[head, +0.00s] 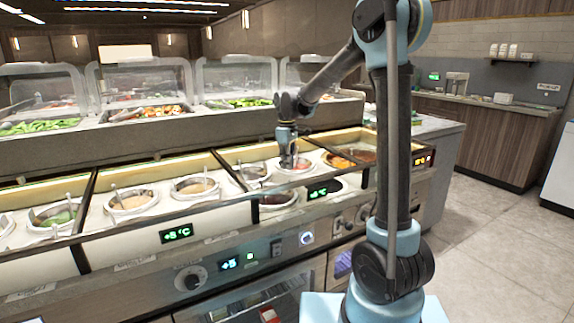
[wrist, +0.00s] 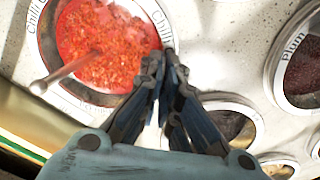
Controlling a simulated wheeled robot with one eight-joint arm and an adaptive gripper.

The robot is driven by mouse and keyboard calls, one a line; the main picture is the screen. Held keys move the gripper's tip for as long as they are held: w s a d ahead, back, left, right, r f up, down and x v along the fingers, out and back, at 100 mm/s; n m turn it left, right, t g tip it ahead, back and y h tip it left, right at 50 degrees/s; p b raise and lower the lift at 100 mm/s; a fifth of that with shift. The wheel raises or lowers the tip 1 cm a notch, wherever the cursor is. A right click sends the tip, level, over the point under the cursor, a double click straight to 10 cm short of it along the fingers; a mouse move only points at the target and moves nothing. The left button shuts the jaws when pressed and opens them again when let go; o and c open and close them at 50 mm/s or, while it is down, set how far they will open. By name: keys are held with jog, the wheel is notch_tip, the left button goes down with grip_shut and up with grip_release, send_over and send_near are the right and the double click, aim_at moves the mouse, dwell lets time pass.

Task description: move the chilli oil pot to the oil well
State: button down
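The chilli oil pot (head: 294,170) has a pale rim and red contents. In the wrist view the chilli oil pot (wrist: 110,45) fills the upper left, with "Chilli" lettering on its rim and a spoon handle leaning out. My gripper (head: 288,163) points down at the pot's near side. In the wrist view my gripper (wrist: 162,58) has its fingertips close together at the pot's rim, seemingly pinching it. Whether the pot is raised off the counter is not clear.
A pot marked "Plum" (wrist: 308,65) stands at the right in the wrist view. A dark-filled pot (head: 277,200) is in front, and several pale sauce pots (head: 195,188) lie left. Glass guards (head: 240,80) stand behind. Open floor (head: 490,230) lies right.

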jog(key=shift+f, duration=0.1)
jog(key=c, duration=1.7)
grip_release()
jog(key=o, duration=0.6)
jog(key=shift+w, duration=0.1)
jog(key=shift+r, duration=5.5)
